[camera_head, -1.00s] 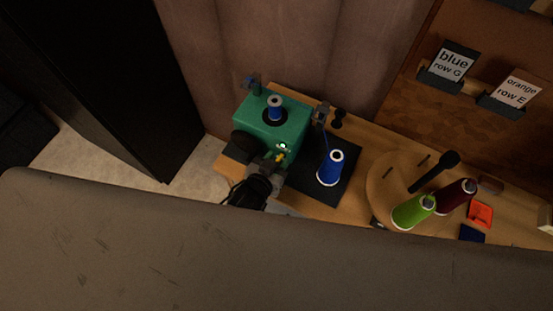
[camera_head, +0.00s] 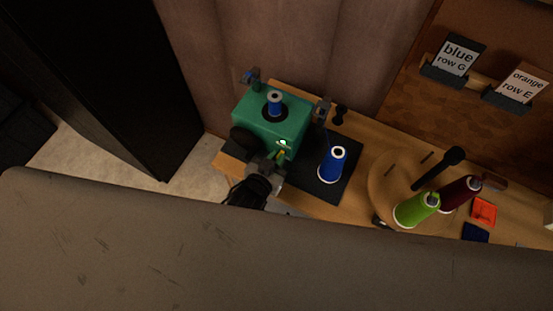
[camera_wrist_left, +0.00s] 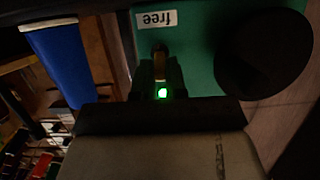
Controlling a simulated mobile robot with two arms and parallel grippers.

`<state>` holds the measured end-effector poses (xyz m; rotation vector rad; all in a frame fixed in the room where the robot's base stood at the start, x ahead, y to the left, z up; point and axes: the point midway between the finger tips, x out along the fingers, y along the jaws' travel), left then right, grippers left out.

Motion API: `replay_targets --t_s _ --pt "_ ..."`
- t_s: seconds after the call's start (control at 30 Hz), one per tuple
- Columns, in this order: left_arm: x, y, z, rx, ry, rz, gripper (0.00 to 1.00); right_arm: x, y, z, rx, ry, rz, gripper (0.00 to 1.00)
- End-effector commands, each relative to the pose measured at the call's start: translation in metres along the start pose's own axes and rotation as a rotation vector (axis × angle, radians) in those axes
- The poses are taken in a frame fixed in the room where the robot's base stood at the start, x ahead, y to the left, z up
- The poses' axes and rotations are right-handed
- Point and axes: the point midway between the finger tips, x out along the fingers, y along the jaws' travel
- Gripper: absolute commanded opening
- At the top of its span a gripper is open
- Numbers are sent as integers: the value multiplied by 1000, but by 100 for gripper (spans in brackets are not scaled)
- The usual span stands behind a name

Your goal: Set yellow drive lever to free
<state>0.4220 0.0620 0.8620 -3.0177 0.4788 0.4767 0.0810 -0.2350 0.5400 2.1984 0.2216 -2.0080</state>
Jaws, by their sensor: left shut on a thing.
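The green winder machine (camera_head: 262,125) stands on a dark mat on the wooden bench, a blue spool (camera_head: 275,104) on its top. Its small yellow lever (camera_head: 281,155) is on the front face, mostly covered by my left gripper (camera_head: 273,165). In the left wrist view the lever (camera_wrist_left: 160,64) stands between the fingers of my left gripper (camera_wrist_left: 160,72), which is shut on it. The lever points towards a white label reading "free" (camera_wrist_left: 156,19), upside down in that view. A green light (camera_wrist_left: 162,93) glows by the fingers. My right gripper is not in view.
A blue thread cone (camera_head: 332,165) stands on the mat right of the machine. A round wooden stand (camera_head: 384,178) holds a lime cone (camera_head: 415,209) and a dark red cone (camera_head: 459,194). A black cabinet (camera_head: 95,80) is at left. A large grey surface fills the foreground.

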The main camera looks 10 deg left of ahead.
Motion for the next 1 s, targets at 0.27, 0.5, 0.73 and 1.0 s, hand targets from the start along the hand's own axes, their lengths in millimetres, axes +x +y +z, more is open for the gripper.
replay_targets --t_s 0.27,0.5,0.73,1.0 --pt "3 0 19 -3 197 -2 0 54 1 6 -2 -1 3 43" --pt "5 0 24 -2 371 -2 0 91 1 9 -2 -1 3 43" --pt "6 0 26 -2 483 -1 0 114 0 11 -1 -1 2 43" --pt "5 0 25 0 537 -1 0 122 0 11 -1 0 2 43"
